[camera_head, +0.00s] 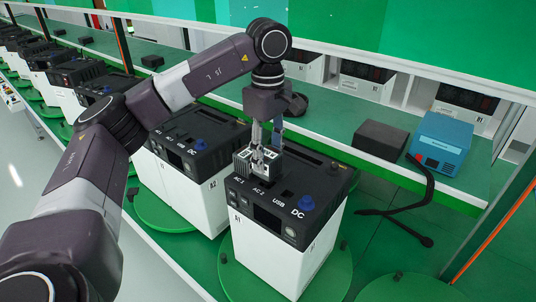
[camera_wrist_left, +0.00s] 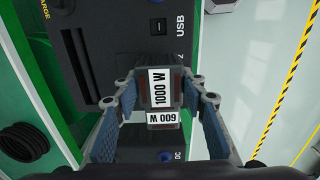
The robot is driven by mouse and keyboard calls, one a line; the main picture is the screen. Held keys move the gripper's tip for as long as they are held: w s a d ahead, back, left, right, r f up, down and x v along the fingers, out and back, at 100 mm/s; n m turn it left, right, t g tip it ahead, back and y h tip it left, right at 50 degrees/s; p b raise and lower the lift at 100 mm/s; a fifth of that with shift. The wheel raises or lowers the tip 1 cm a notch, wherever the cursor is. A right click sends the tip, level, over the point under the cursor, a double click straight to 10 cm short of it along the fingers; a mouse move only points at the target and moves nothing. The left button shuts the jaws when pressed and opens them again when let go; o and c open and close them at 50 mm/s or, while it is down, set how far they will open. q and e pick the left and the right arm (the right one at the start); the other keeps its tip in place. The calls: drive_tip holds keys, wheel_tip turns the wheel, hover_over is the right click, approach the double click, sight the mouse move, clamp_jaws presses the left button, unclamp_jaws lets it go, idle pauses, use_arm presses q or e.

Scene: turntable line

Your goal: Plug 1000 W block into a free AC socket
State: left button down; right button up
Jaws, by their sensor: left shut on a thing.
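My left gripper (camera_head: 264,158) reaches down over the top of the nearest power station (camera_head: 285,238), which has AC 1, AC 2, USB and DC labels. It is shut on the 1000 W block (camera_head: 270,157), a grey block over the AC 2 side. In the left wrist view, the gripper's fingers (camera_wrist_left: 160,92) flank the 1000 W block (camera_wrist_left: 160,74). A second block, marked 600 W (camera_wrist_left: 162,119), shows close beside it; it appears in the head view at the AC 1 side (camera_head: 242,165). I cannot tell whether the 1000 W block is seated. My right gripper is not in view.
The station stands on a green turntable (camera_head: 231,276). Another station (camera_head: 190,180) is close to its left. A shelf behind holds a black box (camera_head: 380,139) and a blue box (camera_head: 441,144). A black cable (camera_head: 424,190) hangs over the shelf edge.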

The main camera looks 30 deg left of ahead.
use_arm(q)
drive_tip(key=shift+f+b, duration=0.9)
drive_tip(key=shift+f, duration=0.3)
idle(0.6)
drive_tip(key=c, duration=1.2)
unclamp_jaws()
drive_tip(key=shift+o, duration=0.3)
drive_tip(key=shift+s+f, duration=0.1)
wheel_tip(320, 180, up, 12)
drive_tip(key=shift+r, duration=0.1)
